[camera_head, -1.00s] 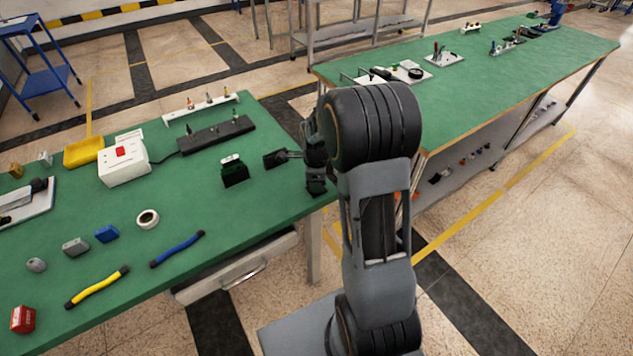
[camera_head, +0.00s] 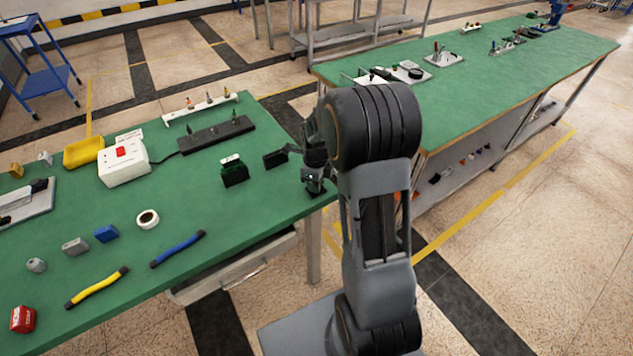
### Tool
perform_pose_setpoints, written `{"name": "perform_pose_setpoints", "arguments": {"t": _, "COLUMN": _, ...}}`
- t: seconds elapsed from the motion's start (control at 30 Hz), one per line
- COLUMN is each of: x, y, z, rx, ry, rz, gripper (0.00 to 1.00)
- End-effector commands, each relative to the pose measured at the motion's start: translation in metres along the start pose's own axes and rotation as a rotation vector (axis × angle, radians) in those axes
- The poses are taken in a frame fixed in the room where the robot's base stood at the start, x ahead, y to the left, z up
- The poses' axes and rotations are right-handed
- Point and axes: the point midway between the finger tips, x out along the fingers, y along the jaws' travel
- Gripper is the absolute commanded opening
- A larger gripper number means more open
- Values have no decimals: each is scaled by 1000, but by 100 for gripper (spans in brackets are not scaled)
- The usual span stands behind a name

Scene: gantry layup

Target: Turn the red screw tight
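I cannot pick out a red screw with certainty; the parts are small at this distance. A white rack (camera_head: 200,107) near the back of the left green table holds several small upright pieces, some with orange or reddish tints. A long black strip (camera_head: 216,135) in front of it carries a few small parts. I cannot see whether the fingers are open.
A dark green block (camera_head: 234,174) stands left of my gripper. A white box with a red patch (camera_head: 122,164), a yellow tray (camera_head: 83,152), a tape roll (camera_head: 147,219), and blue (camera_head: 178,249) and yellow (camera_head: 97,288) tools lie further left. A second green table (camera_head: 480,85) stands at right.

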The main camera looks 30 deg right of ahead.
Motion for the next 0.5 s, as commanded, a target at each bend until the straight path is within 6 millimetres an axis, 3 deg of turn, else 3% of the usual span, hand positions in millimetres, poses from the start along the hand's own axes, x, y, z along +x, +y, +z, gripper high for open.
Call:
{"name": "perform_pose_setpoints", "arguments": {"t": 0.2, "x": -1, "y": -1, "z": 0, "rx": -1, "ry": -2, "rz": -2, "gripper": 2}}
{"name": "perform_pose_setpoints", "arguments": {"t": 0.23, "x": -1, "y": -1, "z": 0, "rx": -1, "ry": -2, "rz": -2, "gripper": 28}}
{"name": "perform_pose_setpoints", "arguments": {"t": 0.5, "x": 0, "y": 0, "z": 0, "rx": -1, "ry": -1, "rz": -1, "gripper": 51}}
